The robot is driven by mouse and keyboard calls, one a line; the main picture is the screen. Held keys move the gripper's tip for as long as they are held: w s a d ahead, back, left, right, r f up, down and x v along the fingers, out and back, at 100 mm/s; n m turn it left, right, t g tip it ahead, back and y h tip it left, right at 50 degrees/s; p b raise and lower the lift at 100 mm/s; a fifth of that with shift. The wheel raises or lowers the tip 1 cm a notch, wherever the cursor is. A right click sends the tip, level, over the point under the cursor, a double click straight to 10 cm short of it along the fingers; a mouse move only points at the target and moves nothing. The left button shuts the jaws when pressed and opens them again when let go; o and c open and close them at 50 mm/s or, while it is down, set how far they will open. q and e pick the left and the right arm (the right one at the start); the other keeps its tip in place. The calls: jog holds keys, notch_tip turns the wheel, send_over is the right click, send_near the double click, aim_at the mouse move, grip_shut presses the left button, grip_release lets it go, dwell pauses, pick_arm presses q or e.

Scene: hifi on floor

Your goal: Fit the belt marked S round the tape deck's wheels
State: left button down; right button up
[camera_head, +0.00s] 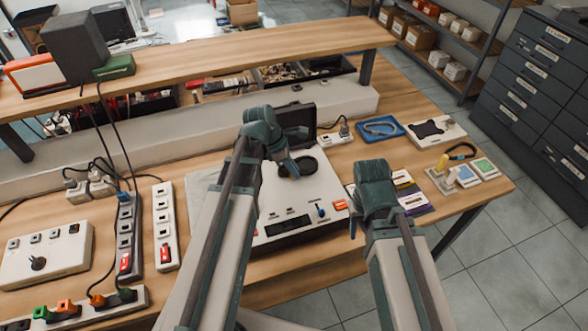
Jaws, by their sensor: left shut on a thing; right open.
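The white tape deck (284,205) sits mid-bench with its dark lid (297,120) raised at the back. A dark round loop, apparently a belt (306,166), lies at the deck's top around the wheel area. I cannot read an S on it or tell whether it is seated. My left gripper (291,172) is low over the deck, shut at the loop's left side; the arm hides part of the deck. My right gripper (355,222) is open, right of the deck's front corner.
Power strips (165,225) and a control box (45,255) fill the left side. A white board with a black shape (436,131) and small blocks (484,168) stand at right. Papers (412,198) lie near the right gripper. A raised wooden shelf (200,65) runs behind.

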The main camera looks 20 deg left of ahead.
pick_arm(q)
jog(key=shift+f, duration=0.2)
pick_arm(e)
jog(key=shift+f, duration=0.2)
pick_arm(q)
jog(key=c, duration=0.8)
grip_release()
jog(key=shift+r, duration=0.1)
pick_arm(e)
jog(key=shift+r, duration=0.15)
pick_arm(q)
jog(key=p+v, duration=1.2)
jog(key=v, duration=0.1)
jog(key=shift+r, duration=0.3)
pick_arm(e)
notch_tip(320, 180, up, 12)
jog(key=shift+r, duration=0.25)
pick_arm(q)
jog(key=shift+a+r+p, duration=0.1)
jog(key=shift+a+p, duration=0.05)
jog(key=shift+p, duration=0.25)
pick_arm(e)
jog(key=shift+r, duration=0.15)
